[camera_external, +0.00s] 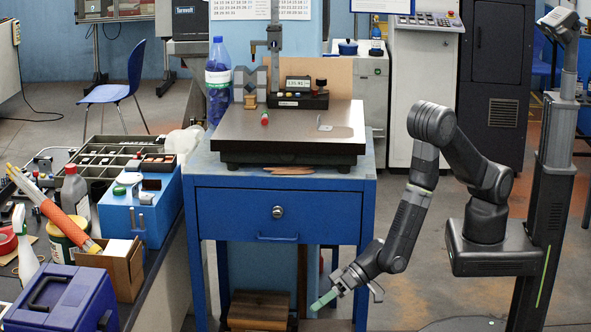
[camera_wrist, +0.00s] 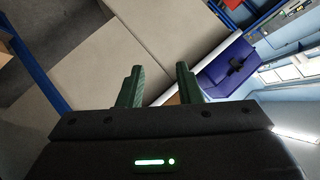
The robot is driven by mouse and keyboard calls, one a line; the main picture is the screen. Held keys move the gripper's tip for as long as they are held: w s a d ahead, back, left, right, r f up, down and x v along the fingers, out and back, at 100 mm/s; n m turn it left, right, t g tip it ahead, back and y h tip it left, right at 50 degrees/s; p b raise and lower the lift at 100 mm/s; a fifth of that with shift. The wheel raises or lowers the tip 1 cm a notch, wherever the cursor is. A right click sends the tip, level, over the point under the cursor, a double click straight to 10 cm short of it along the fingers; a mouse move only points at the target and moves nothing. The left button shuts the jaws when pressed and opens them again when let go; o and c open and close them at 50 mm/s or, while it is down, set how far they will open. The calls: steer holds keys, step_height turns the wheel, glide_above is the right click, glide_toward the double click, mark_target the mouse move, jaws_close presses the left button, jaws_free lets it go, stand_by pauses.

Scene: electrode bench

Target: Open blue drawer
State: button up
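The blue drawer (camera_external: 278,215) is shut, set in the front of a blue metal stand under a dark plate. A round lock (camera_external: 277,212) and a thin blue handle (camera_external: 277,238) show on its front. My gripper (camera_external: 324,300) is low in front of the stand's right leg, below and to the right of the handle, and apart from it. In the wrist view, the two green fingers (camera_wrist: 158,88) stand apart with nothing between them. The drawer front and its handle cannot be made out in the wrist view.
A cluttered side bench (camera_external: 165,255) stands left of the blue stand, with a blue case (camera_external: 62,300) at its front; a purple-blue case shows in the wrist view (camera_wrist: 225,68). Measuring gear stands on the dark plate (camera_external: 240,135).

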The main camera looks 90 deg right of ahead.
steer(key=d+r+m+t+h+b, duration=0.2)
steer(key=d+m+t+h, duration=0.2)
steer(key=d+m+h, duration=0.45)
steer(key=d+r+m+t+h+b, duration=0.25)
steer(key=d+m+h, duration=0.25)
steer(key=d+m, duration=0.55)
steer(key=w+d+n+p, duration=0.1)
steer(key=w+d, duration=0.4)
steer(key=w, duration=0.7)
steer(key=shift+r+p, duration=0.45)
steer(key=shift+p, duration=0.1)
steer(key=shift+t, duration=0.25)
jaws_close()
